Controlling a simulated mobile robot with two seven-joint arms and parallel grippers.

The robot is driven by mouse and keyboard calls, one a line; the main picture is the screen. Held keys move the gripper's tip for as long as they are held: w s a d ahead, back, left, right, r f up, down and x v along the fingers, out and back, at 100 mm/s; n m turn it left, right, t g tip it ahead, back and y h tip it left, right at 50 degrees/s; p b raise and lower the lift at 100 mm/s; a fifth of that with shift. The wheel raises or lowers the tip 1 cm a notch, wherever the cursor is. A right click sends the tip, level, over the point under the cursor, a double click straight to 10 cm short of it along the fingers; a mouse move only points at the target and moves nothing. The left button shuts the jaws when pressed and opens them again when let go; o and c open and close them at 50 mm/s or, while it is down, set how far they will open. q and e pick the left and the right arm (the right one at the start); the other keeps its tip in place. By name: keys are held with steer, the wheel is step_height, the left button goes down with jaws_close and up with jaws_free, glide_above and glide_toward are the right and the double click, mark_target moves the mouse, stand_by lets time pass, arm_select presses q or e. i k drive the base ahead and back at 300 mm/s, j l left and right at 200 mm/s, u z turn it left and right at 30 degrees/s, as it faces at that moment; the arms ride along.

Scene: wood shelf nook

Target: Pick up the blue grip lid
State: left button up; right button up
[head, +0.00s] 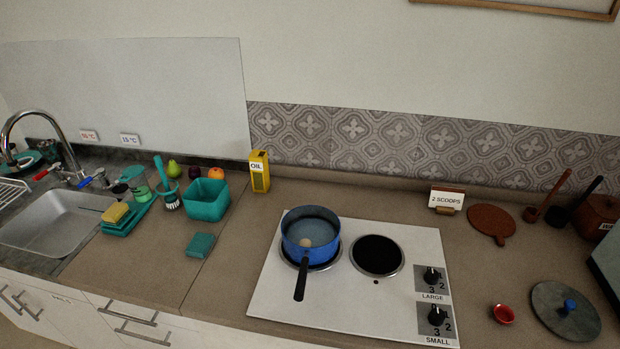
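A pale round item sits inside the pot. Neither of my grippers shows in the head view.
A round brown board (491,222) and a "2 SCOOPS" sign (447,199) stand behind. A dark appliance (608,262) edges in at right. The sink (50,232) is far left.

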mark_target(567, 312)
steer(key=z, duration=1.75)
steer(key=i+l, duration=0.15)
steer(key=l, duration=0.2)
steer(key=i+l+u, duration=0.1)
steer(key=l, duration=0.2)
steer(key=i+l, duration=0.15)
steer(key=l, duration=0.2)
steer(key=i+l+u, duration=0.1)
steer(key=l, duration=0.25)
